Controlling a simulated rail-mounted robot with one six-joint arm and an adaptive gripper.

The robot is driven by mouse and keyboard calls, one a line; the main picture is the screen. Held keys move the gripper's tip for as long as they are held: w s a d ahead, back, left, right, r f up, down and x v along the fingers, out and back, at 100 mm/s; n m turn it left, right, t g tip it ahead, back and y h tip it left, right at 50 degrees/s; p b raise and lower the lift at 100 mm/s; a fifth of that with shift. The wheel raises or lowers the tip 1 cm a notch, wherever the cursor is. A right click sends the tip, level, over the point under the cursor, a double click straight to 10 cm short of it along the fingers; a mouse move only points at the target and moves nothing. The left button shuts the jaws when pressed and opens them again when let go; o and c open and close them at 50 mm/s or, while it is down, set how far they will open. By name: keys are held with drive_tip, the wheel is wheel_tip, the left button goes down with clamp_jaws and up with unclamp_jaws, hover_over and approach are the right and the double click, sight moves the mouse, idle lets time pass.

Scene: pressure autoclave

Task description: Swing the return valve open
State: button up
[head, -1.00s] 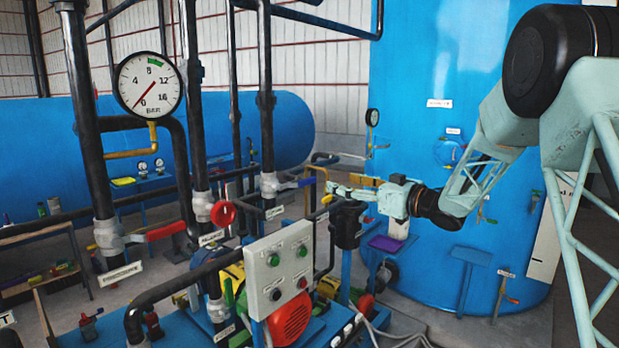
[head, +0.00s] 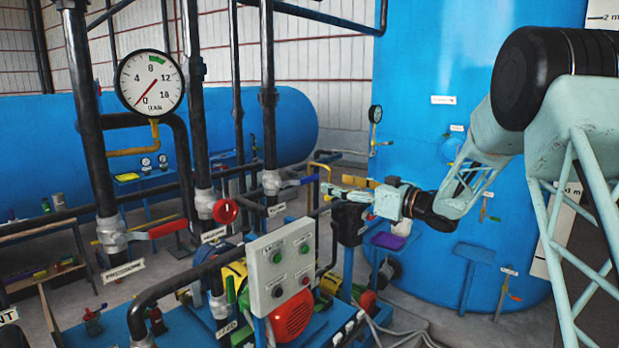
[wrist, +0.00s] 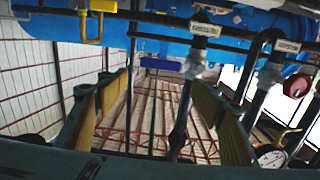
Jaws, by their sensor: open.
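A valve with a blue lever (head: 300,181) sits on a black vertical pipe, above a small white tag (head: 276,210) whose text is too small to read surely. I cannot confirm from the tag that it is the return valve. The lever points right, towards my gripper (head: 326,191), which is just right of its end. In the wrist view the blue lever (wrist: 161,64) lies crosswise ahead, between the open yellow-padded fingers of my gripper (wrist: 160,82). The fingers look empty and apart from the lever.
A red handwheel (head: 226,211) and a red-lever valve (head: 166,229) stand to the left on neighbouring pipes. A control box (head: 283,267) stands below in front. A yellow pipe (head: 318,170) and the blue tank (head: 470,90) are behind my gripper.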

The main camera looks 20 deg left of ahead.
sight(310, 176)
drive_tip(key=shift+p+x, duration=0.8)
drive_tip(key=shift+x, duration=5.5)
drive_tip(key=c, duration=0.9)
